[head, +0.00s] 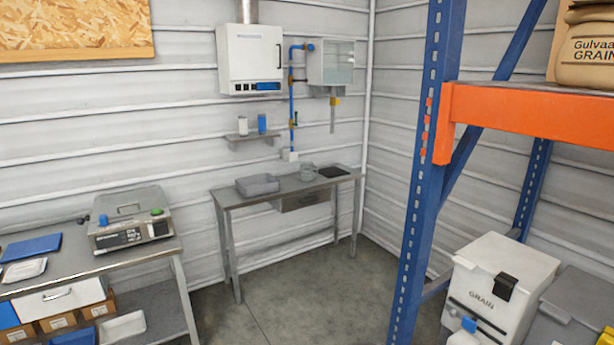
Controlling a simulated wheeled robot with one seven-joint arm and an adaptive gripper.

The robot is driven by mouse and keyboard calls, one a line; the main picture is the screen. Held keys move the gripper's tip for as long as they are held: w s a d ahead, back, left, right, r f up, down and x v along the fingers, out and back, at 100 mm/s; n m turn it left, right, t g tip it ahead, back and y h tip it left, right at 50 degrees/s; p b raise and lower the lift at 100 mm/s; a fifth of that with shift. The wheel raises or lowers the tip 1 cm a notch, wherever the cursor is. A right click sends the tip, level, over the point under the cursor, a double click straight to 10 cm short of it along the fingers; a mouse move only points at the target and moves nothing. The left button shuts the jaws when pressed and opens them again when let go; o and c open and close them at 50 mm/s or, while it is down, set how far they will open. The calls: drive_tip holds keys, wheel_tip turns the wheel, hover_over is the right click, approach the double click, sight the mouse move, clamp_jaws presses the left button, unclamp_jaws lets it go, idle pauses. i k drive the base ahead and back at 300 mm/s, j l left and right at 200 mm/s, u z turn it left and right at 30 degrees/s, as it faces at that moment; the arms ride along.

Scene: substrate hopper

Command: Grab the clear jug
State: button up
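My gripper is not in view.
A blue and orange rack (420,170) rises at right, with a white GRAIN bin (497,285) beside it. A workbench (80,272) with a grey machine (130,221) stands at left. Concrete floor (290,295) lies open between them.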

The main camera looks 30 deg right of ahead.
sight(306, 167)
drive_tip(key=i+l+z, duration=0.2)
drive_tip(key=i, duration=0.4)
drive_tip(key=i+z, duration=0.25)
drive_tip(key=i, duration=0.35)
drive_tip(key=i+j+z, duration=0.2)
drive_tip(key=i, duration=0.4)
drive_tip(key=i+j+z, duration=0.1)
drive_tip(key=i+z, duration=0.15)
drive_tip(key=i, duration=0.35)
drive_tip(key=i+l+z, duration=0.2)
drive_tip(key=i+z, duration=0.15)
drive_tip(key=i, duration=0.5)
drive_tip(key=i+z, duration=0.35)
drive_tip(key=i, duration=0.45)
drive_tip(key=i+l+u, duration=0.35)
drive_tip(key=i, duration=0.15)
drive_tip(key=i+l+u, duration=0.7)
drive_tip(key=l, duration=0.45)
drive_tip(key=i, duration=0.05)
